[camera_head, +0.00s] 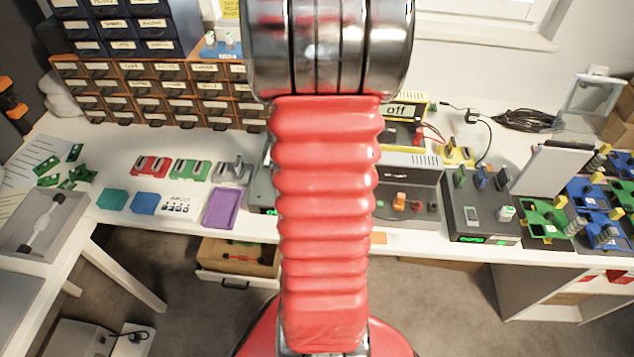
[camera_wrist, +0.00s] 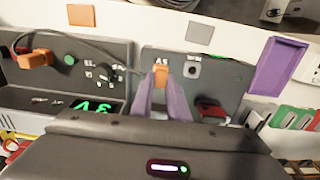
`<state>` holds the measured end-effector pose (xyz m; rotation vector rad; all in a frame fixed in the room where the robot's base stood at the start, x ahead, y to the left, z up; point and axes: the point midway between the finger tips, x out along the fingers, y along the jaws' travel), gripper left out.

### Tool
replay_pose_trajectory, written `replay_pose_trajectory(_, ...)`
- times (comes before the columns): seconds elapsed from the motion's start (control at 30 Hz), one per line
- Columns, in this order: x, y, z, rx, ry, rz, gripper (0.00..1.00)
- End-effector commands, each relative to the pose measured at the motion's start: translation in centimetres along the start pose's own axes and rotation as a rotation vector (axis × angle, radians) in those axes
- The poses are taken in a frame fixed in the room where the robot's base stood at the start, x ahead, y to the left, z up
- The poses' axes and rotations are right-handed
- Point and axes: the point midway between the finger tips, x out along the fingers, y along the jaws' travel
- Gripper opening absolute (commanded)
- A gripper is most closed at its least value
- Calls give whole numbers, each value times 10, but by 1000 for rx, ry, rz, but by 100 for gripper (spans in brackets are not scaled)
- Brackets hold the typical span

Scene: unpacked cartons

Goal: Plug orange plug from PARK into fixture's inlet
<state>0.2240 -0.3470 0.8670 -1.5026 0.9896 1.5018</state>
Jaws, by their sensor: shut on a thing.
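My gripper (camera_wrist: 161,84) shows in the wrist view with two purple-grey fingers. It is shut on a small orange plug (camera_wrist: 161,74), at a dark grey panel (camera_wrist: 222,84). I cannot tell whether the plug is seated in the panel or just in front of it. A round black port (camera_wrist: 193,67) sits beside it. A second orange connector (camera_wrist: 38,58) with a dark cable sits on the grey unit (camera_wrist: 60,80) to the left; it also shows in the head view (camera_head: 399,201). In the head view my red arm hides the gripper. No PARK label is readable.
A purple tray (camera_head: 221,208) lies left of my arm; it also shows in the wrist view (camera_wrist: 275,62). A dark box (camera_head: 475,240) with coloured plugs stands right. An open drawer (camera_head: 237,262) sticks out below the table.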

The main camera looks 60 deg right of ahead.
Motion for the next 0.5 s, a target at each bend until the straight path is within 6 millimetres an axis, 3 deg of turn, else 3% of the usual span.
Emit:
replay_pose_trajectory(0.47, 3, 0, 0, 0, 0, 0, 0)
replay_pose_trajectory(0.5, 3, 0, 0, 0, 0, 0, 17)
